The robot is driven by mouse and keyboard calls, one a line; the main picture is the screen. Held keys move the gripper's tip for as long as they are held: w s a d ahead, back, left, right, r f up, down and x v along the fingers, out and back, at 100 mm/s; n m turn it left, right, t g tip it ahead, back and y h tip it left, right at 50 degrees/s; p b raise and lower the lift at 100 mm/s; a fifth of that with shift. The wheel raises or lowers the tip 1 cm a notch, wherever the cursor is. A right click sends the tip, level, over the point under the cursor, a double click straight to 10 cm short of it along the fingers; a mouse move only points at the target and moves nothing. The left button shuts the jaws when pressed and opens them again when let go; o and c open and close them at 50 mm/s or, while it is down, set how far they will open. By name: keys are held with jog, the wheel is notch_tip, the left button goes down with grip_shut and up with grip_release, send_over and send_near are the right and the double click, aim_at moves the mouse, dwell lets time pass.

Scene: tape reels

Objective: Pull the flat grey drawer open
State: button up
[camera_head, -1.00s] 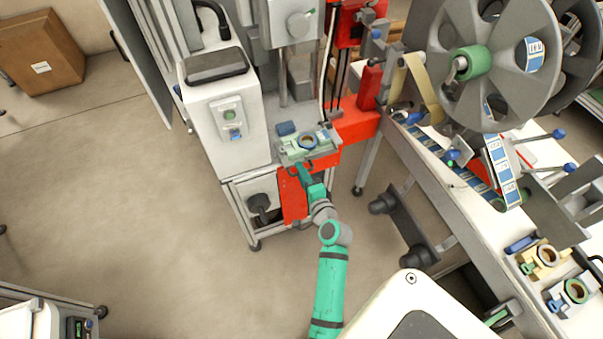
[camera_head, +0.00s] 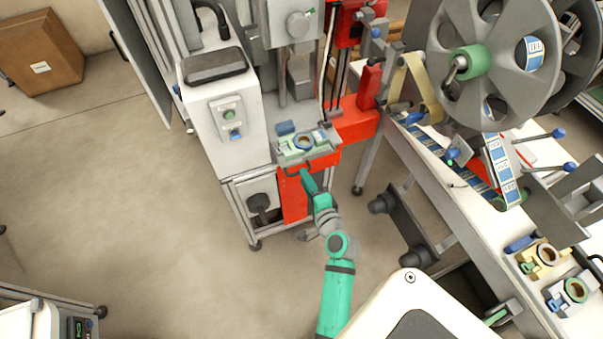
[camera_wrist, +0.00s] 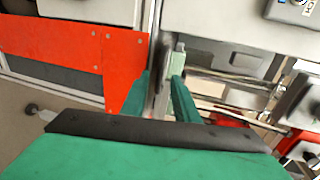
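The flat grey drawer (camera_head: 325,151) is in the white and red machine stand, with a fixture (camera_head: 303,142) holding a round ring on top of it. A dark handle (camera_head: 291,172) is on its front. My green gripper (camera_head: 308,179) is at the right part of this handle. In the wrist view my two green fingers (camera_wrist: 161,98) lie on either side of a narrow grey bar, which looks like part of the handle. I cannot tell whether they press on it. The fingertips are partly hidden in the head view.
A red panel (camera_head: 294,199) is below the drawer. A white control box (camera_head: 222,115) stands to the left. A long bench with large grey reels (camera_head: 505,85) and black rollers stands to the right. The floor at left is mostly clear.

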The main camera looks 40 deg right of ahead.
jog(key=v, duration=0.6)
jog(key=shift+s, duration=0.25)
jog(key=s+a+f+n, duration=0.2)
jog(key=a+n, duration=0.1)
jog(key=a, duration=0.3)
jog(key=s+a+f+n+g+y, duration=0.1)
jog(key=s+a+n, duration=0.15)
jog(key=a, duration=0.45)
jog(key=s+a+f+n, duration=0.2)
jog(key=a+n, duration=0.2)
jog(key=a, duration=0.2)
jog(key=s+a+r+n+t+y, duration=0.1)
jog(key=s+a+r+n+y, duration=0.1)
jog(key=s+a+r+n, duration=0.3)
jog(key=s+a+r+n+t+y, duration=0.1)
jog(key=s+a+r+n+y, duration=0.2)
jog(key=s+a+r+n, duration=0.2)
jog(key=a+r+n, duration=0.1)
jog(key=a+n, duration=0.2)
jog(key=a, duration=0.3)
jog(key=shift+s+a, duration=0.25)
jog(key=shift+s, duration=0.15)
jog(key=shift+d+r, duration=0.1)
jog(key=shift+r, duration=0.05)
